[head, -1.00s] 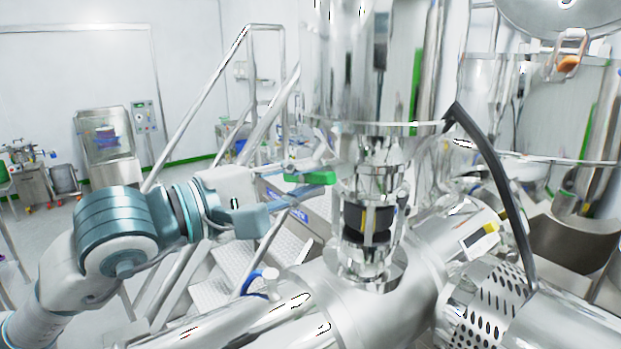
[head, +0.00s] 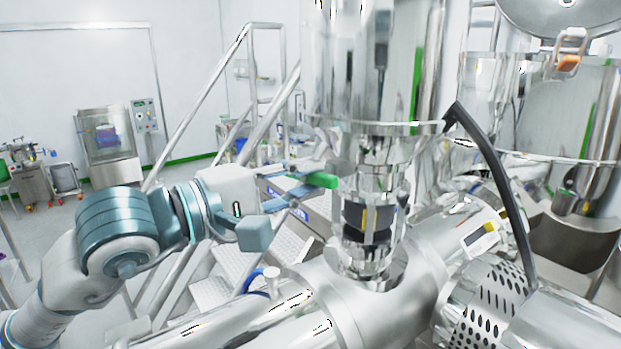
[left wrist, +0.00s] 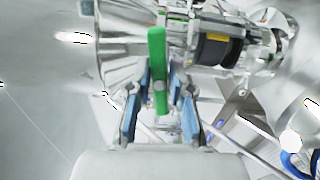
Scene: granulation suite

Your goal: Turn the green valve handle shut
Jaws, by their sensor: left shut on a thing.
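The green valve handle (head: 322,180) sticks out to the left from the steel valve fitting below the big vessel in the head view. In the left wrist view the handle (left wrist: 157,70) is a long green bar running up the picture between the blue fingers. My left gripper (head: 300,188) reaches it from the left, with its fingers on both sides of the handle. In the left wrist view the left gripper (left wrist: 161,88) is shut on the handle. The handle's far end at the valve is partly hidden. My right gripper is not in view.
A tall steel vessel (head: 345,70) stands above the valve, and a wide steel pipe body (head: 390,310) lies below. A black hose (head: 490,160) curves down at the right. Stair railings (head: 205,100) stand behind my left arm.

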